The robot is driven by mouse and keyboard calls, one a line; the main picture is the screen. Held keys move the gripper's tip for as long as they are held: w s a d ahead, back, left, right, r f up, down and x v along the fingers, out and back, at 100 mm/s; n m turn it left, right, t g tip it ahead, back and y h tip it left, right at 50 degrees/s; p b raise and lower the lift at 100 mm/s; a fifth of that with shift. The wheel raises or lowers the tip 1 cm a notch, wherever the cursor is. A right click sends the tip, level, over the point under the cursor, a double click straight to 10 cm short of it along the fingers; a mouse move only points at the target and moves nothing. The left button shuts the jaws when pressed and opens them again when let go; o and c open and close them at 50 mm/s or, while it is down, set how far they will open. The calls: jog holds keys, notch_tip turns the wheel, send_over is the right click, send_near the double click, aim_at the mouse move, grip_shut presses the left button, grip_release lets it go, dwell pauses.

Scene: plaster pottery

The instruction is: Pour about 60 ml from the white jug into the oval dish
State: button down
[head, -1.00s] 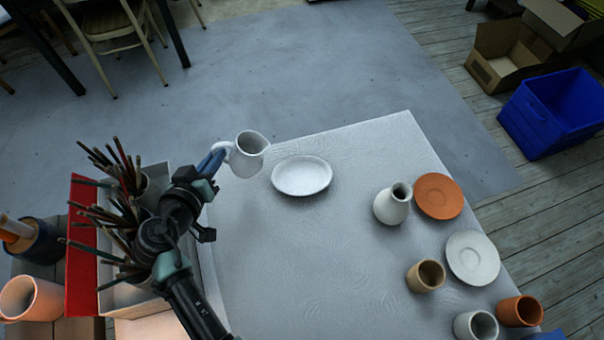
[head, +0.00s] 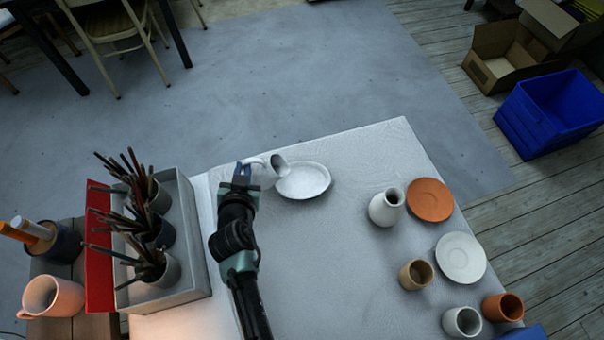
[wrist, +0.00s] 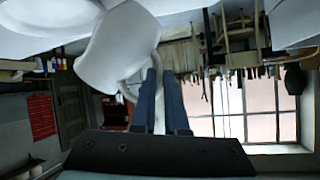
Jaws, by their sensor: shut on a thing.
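The white jug (head: 264,173) is held by my gripper (head: 243,170) at the left edge of the oval dish. It is tilted to the right, its mouth toward the dish. The white oval dish (head: 318,187) lies on the table, and its inside looks plain white; I cannot make out any liquid. In the wrist view my gripper's two blue fingers (wrist: 162,100) are closed on the handle of the white jug (wrist: 112,50). A pale surface at the top left of the wrist view is only partly seen.
The white table (head: 320,260) has clear room in its middle. At its right stand a white vase (head: 384,210), an orange saucer (head: 444,200), a white saucer (head: 472,271) and several cups. On the left is a box (head: 192,281) with brush pots.

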jog(key=shift+w+d+r+m+y+p, duration=0.15)
jog(key=shift+d+r+m+y+p, duration=0.2)
jog(key=shift+p, duration=0.9)
jog(key=r+p, duration=0.1)
jog(key=p, duration=0.2)
jog(key=shift+d+m+y, duration=0.2)
jog(key=shift+m+y, duration=0.15)
jog(key=shift+f, duration=0.1)
jog(key=shift+d+r+y, duration=0.25)
jog(key=shift+r+y, duration=0.05)
jog(key=shift+f+m, duration=0.15)
jog(key=shift+m, duration=0.15)
jog(key=shift+d+f+m+y+b, duration=0.35)
jog(key=shift+d+y+b, duration=0.1)
jog(key=shift+b, duration=1.65)
jog(key=shift+r, duration=0.1)
